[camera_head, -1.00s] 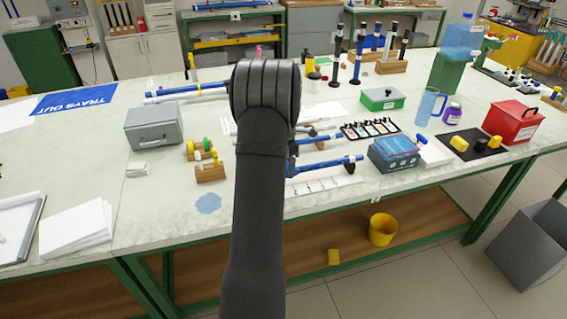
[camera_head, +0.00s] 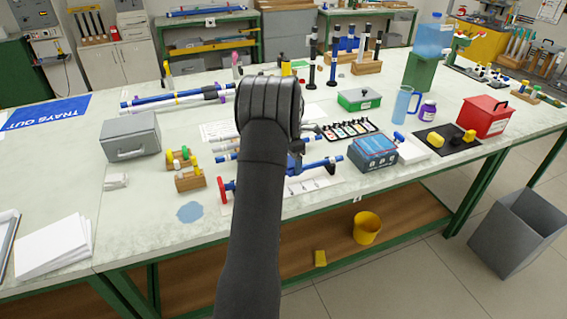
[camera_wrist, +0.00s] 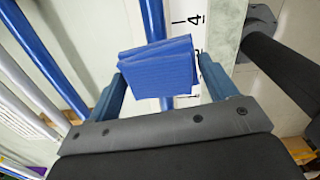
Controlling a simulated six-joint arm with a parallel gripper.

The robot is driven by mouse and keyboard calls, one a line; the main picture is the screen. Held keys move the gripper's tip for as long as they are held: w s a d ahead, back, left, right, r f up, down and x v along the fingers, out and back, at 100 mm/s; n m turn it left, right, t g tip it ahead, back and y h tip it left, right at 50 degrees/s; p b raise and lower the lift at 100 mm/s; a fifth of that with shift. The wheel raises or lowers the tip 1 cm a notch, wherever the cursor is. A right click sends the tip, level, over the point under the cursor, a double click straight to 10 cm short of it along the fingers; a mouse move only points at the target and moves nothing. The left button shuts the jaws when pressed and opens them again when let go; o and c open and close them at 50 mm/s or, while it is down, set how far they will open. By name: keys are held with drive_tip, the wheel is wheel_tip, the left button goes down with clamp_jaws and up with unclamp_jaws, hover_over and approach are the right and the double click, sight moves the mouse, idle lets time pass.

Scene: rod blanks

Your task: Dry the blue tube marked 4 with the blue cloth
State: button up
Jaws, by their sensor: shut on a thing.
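My gripper (camera_wrist: 160,72) is shut on a folded blue cloth (camera_wrist: 158,65), as the wrist view shows. A blue tube (camera_wrist: 153,18) runs behind the cloth and shows again below it; whether they touch I cannot tell. A white strip with a black 4 (camera_wrist: 190,20) lies along the tube's right side. In the head view, a blue tube (camera_head: 318,163) with a dark clamp lies near the bench's front, above the white marked strip (camera_head: 305,185).
More blue tubes (camera_wrist: 45,55) and white tubes (camera_wrist: 30,95) lie left in the wrist view. A pale blue patch (camera_head: 190,212) marks the bench's front.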

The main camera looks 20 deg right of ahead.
sight(309, 164)
drive_tip(key=shift+d+f, duration=0.1)
drive_tip(key=shift+d, duration=3.4)
drive_tip(key=shift+a, duration=8.85)
drive_tip(key=shift+d, duration=8.85)
drive_tip(key=shift+a, duration=8.85)
drive_tip(key=shift+a+r, duration=0.1)
drive_tip(key=shift+r, duration=0.1)
wheel_tip(309, 164, up, 8)
